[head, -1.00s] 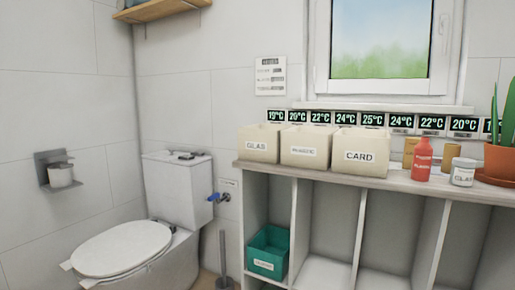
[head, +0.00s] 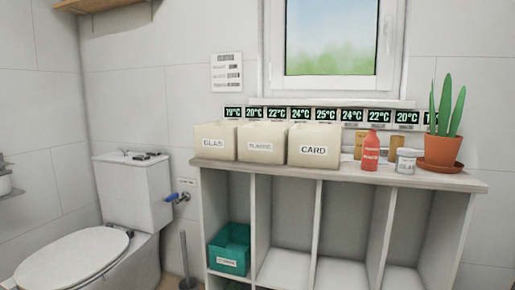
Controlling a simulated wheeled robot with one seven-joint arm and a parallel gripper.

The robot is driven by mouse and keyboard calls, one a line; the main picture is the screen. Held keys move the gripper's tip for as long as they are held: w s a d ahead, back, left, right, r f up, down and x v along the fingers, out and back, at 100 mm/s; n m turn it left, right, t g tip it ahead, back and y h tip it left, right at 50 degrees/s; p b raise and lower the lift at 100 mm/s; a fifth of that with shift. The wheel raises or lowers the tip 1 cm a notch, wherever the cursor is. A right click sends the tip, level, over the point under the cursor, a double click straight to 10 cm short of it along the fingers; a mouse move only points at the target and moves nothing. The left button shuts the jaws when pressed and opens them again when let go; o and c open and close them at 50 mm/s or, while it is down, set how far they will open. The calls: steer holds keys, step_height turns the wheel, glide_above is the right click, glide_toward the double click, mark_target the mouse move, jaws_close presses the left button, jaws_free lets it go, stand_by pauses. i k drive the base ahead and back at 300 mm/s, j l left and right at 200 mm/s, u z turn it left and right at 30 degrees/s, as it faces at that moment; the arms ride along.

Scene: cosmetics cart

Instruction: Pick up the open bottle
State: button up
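A red bottle (head: 371,151) with pale lettering stands upright on top of the shelf unit, right of the CARD bin. It is the only clear bottle shape in view; I cannot tell at this size whether it is open. A small white labelled jar (head: 406,161) stands just to its right. Tan containers (head: 395,144) stand behind them, partly hidden. My gripper is not in view.
The shelf unit (head: 330,172) carries three cream bins, GLAS (head: 215,141), a middle one (head: 262,142) and CARD (head: 314,146), and a potted plant (head: 440,151) at the right. A teal box (head: 230,250) sits in a lower compartment. A toilet (head: 135,200) stands left.

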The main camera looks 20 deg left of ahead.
mark_target(371, 144)
steer(key=i+j, duration=0.2)
steer(key=i, duration=0.15)
steer(key=i+j, duration=0.2)
steer(key=i, duration=0.2)
steer(key=i+j, duration=0.2)
steer(key=i, duration=0.15)
